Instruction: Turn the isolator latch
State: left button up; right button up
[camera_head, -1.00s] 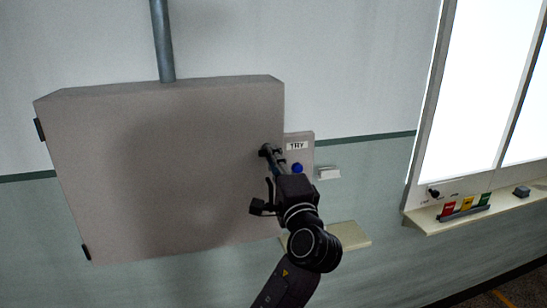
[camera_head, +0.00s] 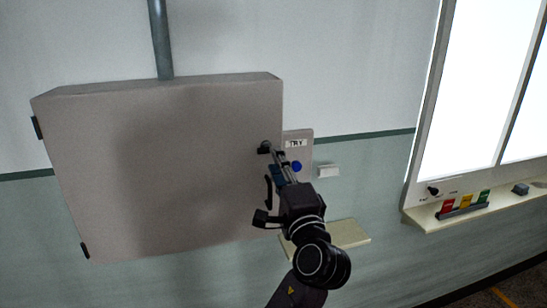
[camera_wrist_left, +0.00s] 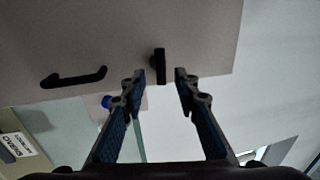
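The black isolator latch (camera_head: 265,147) sits near the right edge of the grey cabinet door (camera_head: 160,165). In the left wrist view the latch (camera_wrist_left: 159,66) is a short dark bar, upright in the picture, just beyond the gap between the fingertips. My left gripper (camera_head: 279,164) is in front of the latch, a little below and right of it in the head view. In the left wrist view its two blue-padded fingers (camera_wrist_left: 160,76) are apart with nothing between them. It looks clear of the latch. My right gripper is in neither view.
A black door handle (camera_head: 268,192) is below the latch, also seen in the wrist view (camera_wrist_left: 73,78). Right of the door is a "TRY" panel (camera_head: 304,143) with a blue button (camera_head: 297,167). A small shelf (camera_head: 345,234) lies below. A ledge (camera_head: 425,219) holds coloured tags (camera_head: 466,201).

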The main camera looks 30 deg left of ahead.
pick_arm(q)
jog(key=v, duration=0.8)
jog(key=shift+s+d, duration=0.15)
jog(key=shift+d, duration=0.15)
jog(key=shift+f, duration=0.2)
